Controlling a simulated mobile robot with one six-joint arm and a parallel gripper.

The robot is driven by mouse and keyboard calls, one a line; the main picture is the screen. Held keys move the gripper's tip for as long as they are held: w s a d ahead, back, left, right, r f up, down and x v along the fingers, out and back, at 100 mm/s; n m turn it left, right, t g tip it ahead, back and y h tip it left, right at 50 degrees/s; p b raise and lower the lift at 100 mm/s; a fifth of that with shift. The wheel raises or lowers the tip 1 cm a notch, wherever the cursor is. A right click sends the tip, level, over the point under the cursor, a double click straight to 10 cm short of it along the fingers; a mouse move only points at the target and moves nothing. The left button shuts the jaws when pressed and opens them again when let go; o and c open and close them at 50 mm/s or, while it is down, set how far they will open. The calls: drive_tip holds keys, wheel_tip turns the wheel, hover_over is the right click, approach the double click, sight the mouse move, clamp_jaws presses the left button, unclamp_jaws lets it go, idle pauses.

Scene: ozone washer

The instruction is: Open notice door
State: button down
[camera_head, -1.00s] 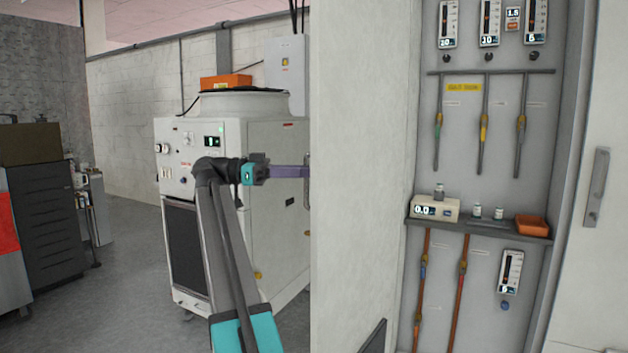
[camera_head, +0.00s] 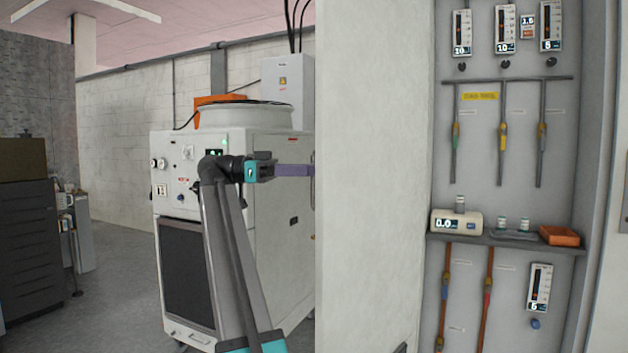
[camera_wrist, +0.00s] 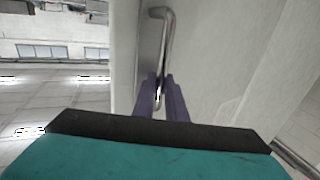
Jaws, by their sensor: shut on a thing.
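The pale door (camera_head: 370,180) stands swung out in the head view, beside the open grey cabinet (camera_head: 510,210). No notice shows on the side of it that I see. In the wrist view the door (camera_wrist: 215,60) carries an upright metal bar handle (camera_wrist: 166,40). My gripper (camera_wrist: 161,88) is shut around the lower part of this handle with its purple fingers. In the head view my gripper (camera_head: 293,170) reaches behind the door's left edge, so its fingertips and the handle are hidden there.
A white machine (camera_head: 185,190) with a dark front panel stands behind my arm at left. A dark drawer cabinet (camera_head: 30,245) is at far left. Open floor (camera_head: 115,290) lies between them. Gauges, pipes and a shelf (camera_head: 505,242) fill the open cabinet.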

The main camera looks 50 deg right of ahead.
drive_tip(key=shift+w+d, duration=0.1)
drive_tip(key=shift+w, duration=0.2)
drive_tip(key=c, duration=1.8)
unclamp_jaws()
drive_tip(key=shift+w+a+f+b, duration=0.2)
drive_tip(key=shift+w+b, duration=0.1)
drive_tip(key=shift+b, duration=0.95)
drive_tip(key=shift+w+a+b, duration=0.15)
drive_tip(key=shift+w+b, duration=0.15)
drive_tip(key=shift+b, duration=0.45)
